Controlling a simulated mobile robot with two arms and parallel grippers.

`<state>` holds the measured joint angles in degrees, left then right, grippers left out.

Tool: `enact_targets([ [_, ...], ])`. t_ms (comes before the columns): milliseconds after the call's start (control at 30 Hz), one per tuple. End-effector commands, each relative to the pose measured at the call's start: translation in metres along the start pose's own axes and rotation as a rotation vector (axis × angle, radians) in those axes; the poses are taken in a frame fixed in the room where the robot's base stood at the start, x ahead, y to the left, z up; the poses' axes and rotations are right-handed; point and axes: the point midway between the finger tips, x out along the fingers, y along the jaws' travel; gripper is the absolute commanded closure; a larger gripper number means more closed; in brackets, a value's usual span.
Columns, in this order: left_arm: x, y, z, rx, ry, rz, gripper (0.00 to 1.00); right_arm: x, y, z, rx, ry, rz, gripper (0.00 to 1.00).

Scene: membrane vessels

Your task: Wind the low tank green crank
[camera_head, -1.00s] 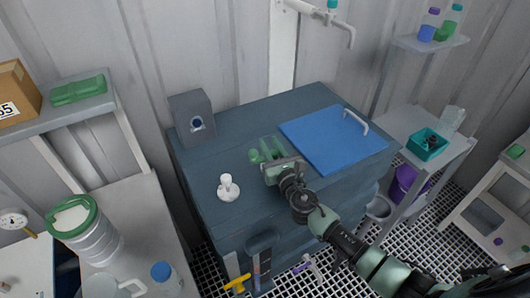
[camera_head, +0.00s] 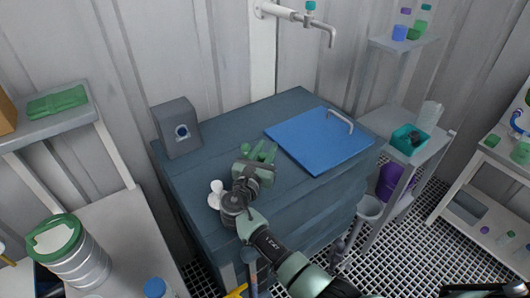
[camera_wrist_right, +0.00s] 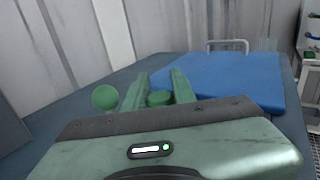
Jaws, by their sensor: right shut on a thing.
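The low tank (camera_head: 302,204) is a dark blue-grey box with a blue lid (camera_head: 315,140) on its top. The green crank (camera_wrist_right: 105,97) shows a round knob left of my right gripper's fingers in the right wrist view, and a green hub (camera_wrist_right: 160,98) lies between the fingers. In the head view the knob (camera_head: 245,148) is small beside the fingers. My right gripper (camera_head: 263,151) is over the tank top, its green fingers shut on the crank; they largely hide it. My left gripper is not in view.
A white knobbed fitting (camera_head: 215,193) stands on the tank top close to my right wrist. A grey box with a round dial (camera_head: 181,133) stands at the back left. The lid's metal handle (camera_head: 341,121) sticks up. A shelf with a teal bin (camera_head: 409,139) is at the right.

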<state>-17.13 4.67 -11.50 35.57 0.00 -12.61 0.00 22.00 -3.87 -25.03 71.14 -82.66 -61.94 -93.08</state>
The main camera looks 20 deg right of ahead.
Motion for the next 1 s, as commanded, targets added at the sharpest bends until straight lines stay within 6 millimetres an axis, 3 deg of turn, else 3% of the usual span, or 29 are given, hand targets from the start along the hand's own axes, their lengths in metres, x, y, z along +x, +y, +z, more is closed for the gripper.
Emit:
enact_targets([
  [667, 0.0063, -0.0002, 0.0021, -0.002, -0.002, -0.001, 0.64, 0.0005, -0.0021, 0.0006, 0.000, -0.001, -0.069, 1.00],
  [700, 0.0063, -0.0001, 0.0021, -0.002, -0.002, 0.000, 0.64, 0.0005, -0.0021, 0.0007, 0.000, -0.002, -0.069, 0.72],
  [767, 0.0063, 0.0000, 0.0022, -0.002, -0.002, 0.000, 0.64, 0.0005, -0.0022, 0.0007, 0.000, -0.001, -0.069, 0.55],
  [1000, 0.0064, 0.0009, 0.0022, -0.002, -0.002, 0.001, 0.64, 0.0004, -0.0023, 0.0004, 0.000, -0.001, -0.069, 0.52],
])
